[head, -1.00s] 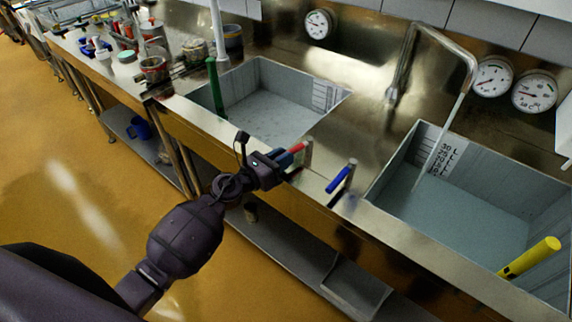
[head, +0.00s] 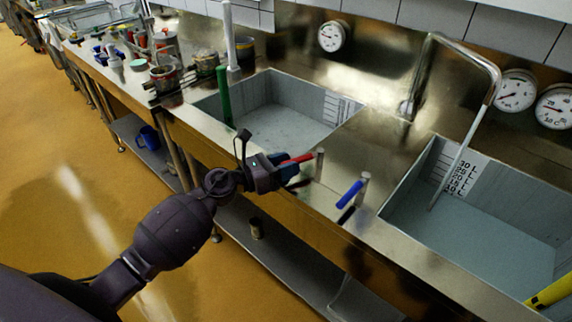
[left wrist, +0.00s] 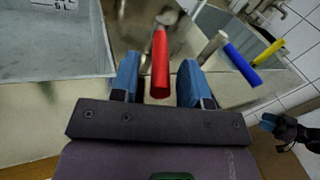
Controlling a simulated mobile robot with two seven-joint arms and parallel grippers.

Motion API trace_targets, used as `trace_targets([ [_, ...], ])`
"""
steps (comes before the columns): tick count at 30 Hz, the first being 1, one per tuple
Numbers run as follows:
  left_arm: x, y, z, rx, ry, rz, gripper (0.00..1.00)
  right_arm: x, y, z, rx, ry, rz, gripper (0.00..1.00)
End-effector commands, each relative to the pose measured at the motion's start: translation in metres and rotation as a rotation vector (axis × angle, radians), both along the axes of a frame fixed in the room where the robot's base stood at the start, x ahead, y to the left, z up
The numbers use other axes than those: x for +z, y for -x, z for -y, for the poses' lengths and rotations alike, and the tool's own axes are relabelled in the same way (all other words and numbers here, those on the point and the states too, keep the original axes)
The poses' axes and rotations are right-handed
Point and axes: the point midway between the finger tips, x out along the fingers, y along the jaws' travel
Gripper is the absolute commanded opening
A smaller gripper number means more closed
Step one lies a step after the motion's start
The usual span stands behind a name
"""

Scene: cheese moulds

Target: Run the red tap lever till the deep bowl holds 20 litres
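The red tap lever (head: 299,159) sits on a metal post at the counter's front edge. My left gripper (head: 285,172) is at it. In the left wrist view the red lever (left wrist: 160,65) lies between the two blue fingers (left wrist: 158,82), with a gap on each side. The right basin (head: 405,207) has a litre scale (head: 462,178) topped by 30 L, and bluish-grey water low in it. A spout (head: 465,52) hangs above; a pale streak runs from it into the basin. Which basin is the deep bowl I cannot tell. My right gripper (left wrist: 268,122) seems to show at the wrist view's edge.
A blue lever (head: 350,194) stands just right of the red one. The left basin (head: 300,92) has its own scale and a green rod (head: 223,95). Pots and bottles crowd the counter's far left.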

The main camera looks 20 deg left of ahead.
Motion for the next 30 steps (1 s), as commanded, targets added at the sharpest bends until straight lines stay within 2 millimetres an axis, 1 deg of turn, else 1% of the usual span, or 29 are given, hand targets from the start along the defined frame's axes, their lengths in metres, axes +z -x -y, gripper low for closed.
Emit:
trace_targets([
  [8, 0.000, 0.000, 0.000, 0.000, 0.000, 0.000, 0.44, -0.003, 0.005, 0.001, -0.002, 0.001, -0.010, 0.43],
  [11, -0.001, 0.004, -0.003, 0.001, 0.000, -0.002, 0.44, -0.004, 0.005, 0.001, -0.002, 0.001, -0.012, 0.43],
  [14, -0.002, 0.012, -0.010, 0.000, -0.001, -0.004, 0.44, -0.006, 0.006, 0.001, -0.002, 0.001, -0.014, 0.43],
  [20, -0.003, 0.038, -0.034, 0.001, -0.003, -0.003, 0.44, -0.010, 0.006, 0.001, -0.001, 0.002, -0.020, 0.43],
  [24, -0.003, 0.057, -0.051, 0.001, -0.001, -0.005, 0.44, -0.011, 0.002, 0.000, 0.002, 0.001, -0.015, 0.43],
  [30, -0.002, 0.074, -0.067, 0.002, -0.001, -0.002, 0.44, -0.010, -0.002, -0.001, 0.004, 0.001, -0.006, 0.43],
])
